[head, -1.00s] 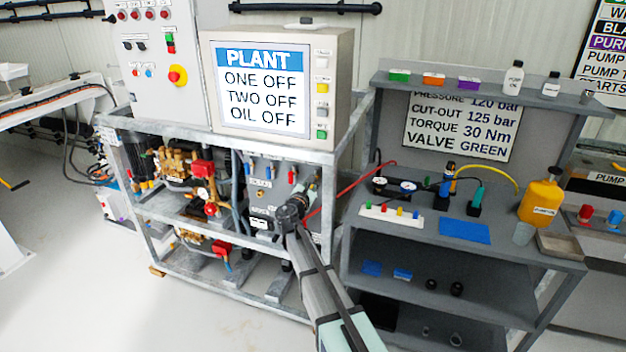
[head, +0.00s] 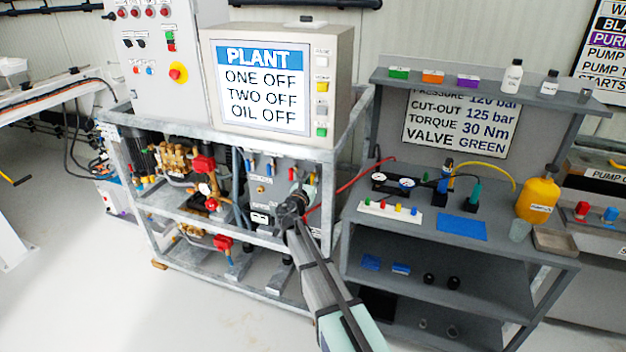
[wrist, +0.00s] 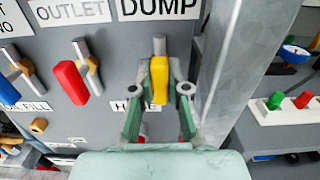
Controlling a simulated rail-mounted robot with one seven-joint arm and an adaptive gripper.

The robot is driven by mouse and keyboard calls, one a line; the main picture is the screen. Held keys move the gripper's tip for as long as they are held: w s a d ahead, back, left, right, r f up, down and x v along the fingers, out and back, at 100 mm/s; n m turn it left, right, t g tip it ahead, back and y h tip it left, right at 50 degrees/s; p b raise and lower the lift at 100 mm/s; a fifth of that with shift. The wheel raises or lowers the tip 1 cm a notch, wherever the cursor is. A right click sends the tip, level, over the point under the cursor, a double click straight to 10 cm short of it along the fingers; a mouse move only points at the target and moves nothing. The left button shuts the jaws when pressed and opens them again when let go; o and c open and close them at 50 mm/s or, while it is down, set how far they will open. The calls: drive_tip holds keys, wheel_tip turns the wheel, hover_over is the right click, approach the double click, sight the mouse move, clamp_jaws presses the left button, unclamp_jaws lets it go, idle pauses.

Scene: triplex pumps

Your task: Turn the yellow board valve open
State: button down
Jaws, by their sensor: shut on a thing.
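The yellow valve handle (wrist: 159,80) hangs straight down from its metal stem on the grey board, below the DUMP label (wrist: 160,8), in the wrist view. My gripper (wrist: 160,92) has one finger on each side of the handle and is shut on it. In the head view my gripper (head: 296,203) is against the right part of the valve board (head: 262,208), and my arm hides the yellow handle there.
A red handle (wrist: 71,82) and a blue handle (wrist: 8,90) are left of the gripper. A galvanized frame post (wrist: 222,60) stands close on the right. A grey bench (head: 400,225) with tools stands beyond it. The floor in front is clear.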

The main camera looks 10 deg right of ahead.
drive_tip(key=c, duration=1.1)
unclamp_jaws()
drive_tip(key=shift+c, duration=0.2)
drive_tip(key=shift+s, duration=0.1)
drive_tip(key=v, duration=1.2)
